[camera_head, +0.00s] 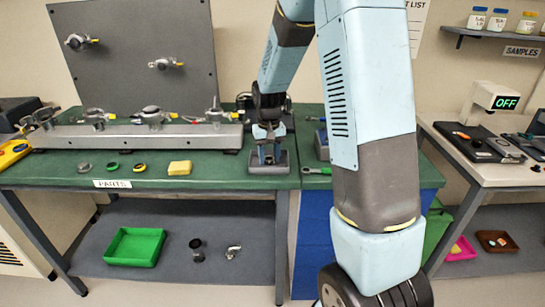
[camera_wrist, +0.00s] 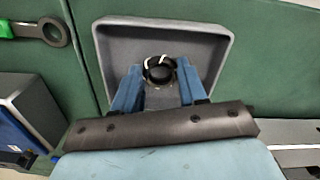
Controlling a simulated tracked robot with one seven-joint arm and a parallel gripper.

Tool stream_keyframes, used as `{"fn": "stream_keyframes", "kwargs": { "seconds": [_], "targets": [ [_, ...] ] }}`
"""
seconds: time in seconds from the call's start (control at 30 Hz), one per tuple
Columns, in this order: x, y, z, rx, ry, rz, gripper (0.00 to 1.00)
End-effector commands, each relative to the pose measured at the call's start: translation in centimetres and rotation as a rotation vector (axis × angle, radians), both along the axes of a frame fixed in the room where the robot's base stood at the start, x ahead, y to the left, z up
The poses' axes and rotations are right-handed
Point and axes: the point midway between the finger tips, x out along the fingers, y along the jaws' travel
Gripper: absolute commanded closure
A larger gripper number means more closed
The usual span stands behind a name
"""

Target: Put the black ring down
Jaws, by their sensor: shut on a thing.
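The black ring (camera_wrist: 160,76) shows in the wrist view between my gripper's blue fingertips, with a pale patch along its upper edge. My gripper (camera_wrist: 158,80) is shut on it. The ring is over the inside of a grey tray (camera_wrist: 222,38), within the tray's outline. I cannot tell whether it touches the tray's floor. In the head view my gripper (camera_head: 266,152) points down at the grey tray (camera_head: 282,168) on the green bench, and the ring is not discernible there.
Left of the tray on the green bench (camera_head: 215,178) are a yellow block (camera_head: 180,168) and several small rings. A metal rail with valves (camera_head: 140,133) stands behind them. A green-handled wrench (camera_head: 315,171) lies right of the tray. A shelf below holds a green bin (camera_head: 134,247).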

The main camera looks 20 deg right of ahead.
Motion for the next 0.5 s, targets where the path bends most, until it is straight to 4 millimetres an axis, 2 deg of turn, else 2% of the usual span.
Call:
{"fn": "stream_keyframes", "kwargs": {
  "seconds": [0.1, 0.4, 0.43, 0.5],
  "targets": [
    [0.00, -0.02, -0.79, 0.000, -0.001, 0.000, 0.86],
    [0.01, -0.01, -0.94, 0.000, -0.001, 0.000, 0.86],
    [0.02, -0.01, -0.93, 0.000, -0.001, 0.000, 0.56],
    [0.02, -0.01, -0.91, 0.000, -0.001, 0.000, 0.50]
  ]
}}
